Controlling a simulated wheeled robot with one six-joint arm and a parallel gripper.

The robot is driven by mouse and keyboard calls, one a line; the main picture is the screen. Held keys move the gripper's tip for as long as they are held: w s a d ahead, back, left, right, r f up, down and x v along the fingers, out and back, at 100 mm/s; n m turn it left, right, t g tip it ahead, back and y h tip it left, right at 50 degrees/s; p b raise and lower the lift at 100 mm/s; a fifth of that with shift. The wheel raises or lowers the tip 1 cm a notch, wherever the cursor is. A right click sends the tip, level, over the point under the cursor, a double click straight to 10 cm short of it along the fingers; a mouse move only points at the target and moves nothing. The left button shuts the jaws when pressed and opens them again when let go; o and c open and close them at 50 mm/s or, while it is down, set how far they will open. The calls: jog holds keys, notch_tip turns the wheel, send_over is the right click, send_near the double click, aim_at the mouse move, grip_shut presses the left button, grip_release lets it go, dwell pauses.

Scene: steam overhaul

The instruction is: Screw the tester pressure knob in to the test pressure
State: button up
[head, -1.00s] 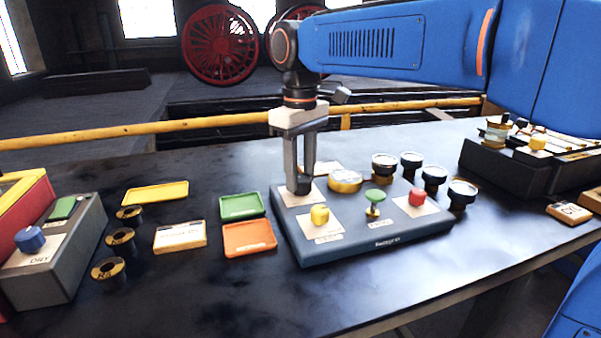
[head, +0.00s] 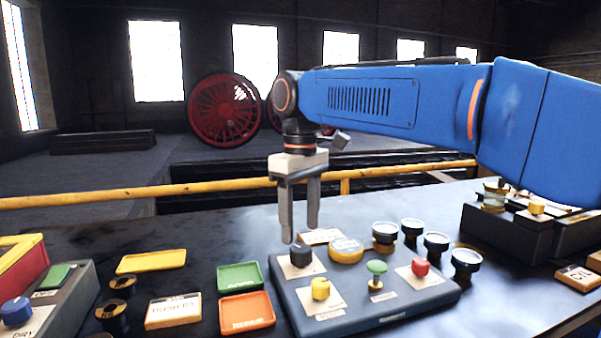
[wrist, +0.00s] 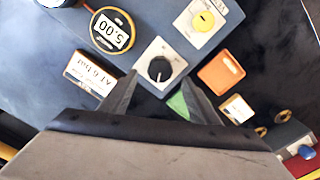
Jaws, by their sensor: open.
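The tester (head: 380,318) is a blue-grey panel on the dark bench. A black knob (head: 301,255) stands upright on a pale plate at its left back corner. A yellow-rimmed round gauge (head: 346,251) sits to the right of that knob. In the wrist view the gauge (wrist: 112,30) reads 5.00. My gripper (head: 300,232) points down, open and empty, with its fingertips just above the black knob. In the wrist view the knob (wrist: 160,68) shows its white pointer line, roughly between and ahead of the fingertips. No label naming the pressure knob is legible.
The panel also carries a yellow knob (head: 320,289), a green knob (head: 376,268) and a red knob (head: 420,267).

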aim_at(301, 248)
notch_tip(301, 248, up, 13)
jog(key=shift+f, duration=0.2)
jog(key=shift+s, duration=0.15)
dwell(0.3)
